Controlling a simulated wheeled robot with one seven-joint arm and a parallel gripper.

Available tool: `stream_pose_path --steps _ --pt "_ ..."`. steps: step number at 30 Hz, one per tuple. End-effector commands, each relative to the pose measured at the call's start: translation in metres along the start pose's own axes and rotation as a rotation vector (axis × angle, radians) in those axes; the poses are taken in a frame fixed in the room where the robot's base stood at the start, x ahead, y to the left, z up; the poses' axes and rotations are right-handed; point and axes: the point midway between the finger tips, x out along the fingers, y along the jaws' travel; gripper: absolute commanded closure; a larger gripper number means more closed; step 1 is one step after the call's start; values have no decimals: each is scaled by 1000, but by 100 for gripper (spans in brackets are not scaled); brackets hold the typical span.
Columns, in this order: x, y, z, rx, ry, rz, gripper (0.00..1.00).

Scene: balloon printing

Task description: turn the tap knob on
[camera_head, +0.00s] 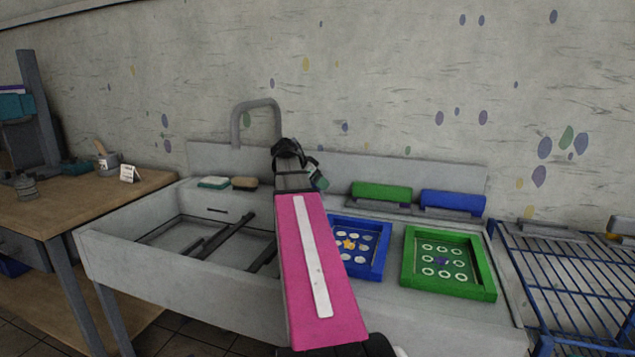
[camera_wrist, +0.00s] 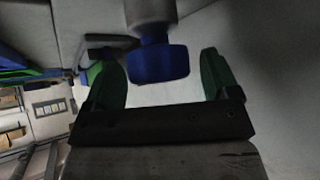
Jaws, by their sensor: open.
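The grey tap (camera_head: 257,104) rises as a bent pipe from the back of the sink (camera_head: 180,307). In the wrist view a blue knob (camera_wrist: 160,65) on a grey stem (camera_wrist: 150,12) shows between the two green fingers of my gripper (camera_wrist: 160,60). A gap is visible on each side of the knob, so the fingers look open and apart from it. In the head view my gripper (camera_head: 318,180) is near the tap's base, and my arm and wrist hide the knob.
A blue frame (camera_head: 378,262) and a green frame (camera_head: 490,285) lie on the counter right of my arm. Green (camera_head: 382,192) and blue (camera_head: 452,202) blocks stand behind them. Two sponges (camera_head: 213,183) lie on the sink's back ledge. A blue rack (camera_head: 575,285) stands at the right.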

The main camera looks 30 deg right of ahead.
Motion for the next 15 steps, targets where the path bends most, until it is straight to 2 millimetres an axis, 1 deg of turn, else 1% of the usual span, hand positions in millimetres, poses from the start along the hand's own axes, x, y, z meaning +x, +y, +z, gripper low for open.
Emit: stream_pose_path --steps 7,8,9,11,12,15 --pt "1 0 0 0 0 0 19" --pt "1 0 0 0 0 0 22" --pt "1 0 0 0 0 0 35" --pt "1 0 0 0 0 0 55" --pt "1 0 0 0 0 0 68" --pt "1 0 0 0 0 0 68"
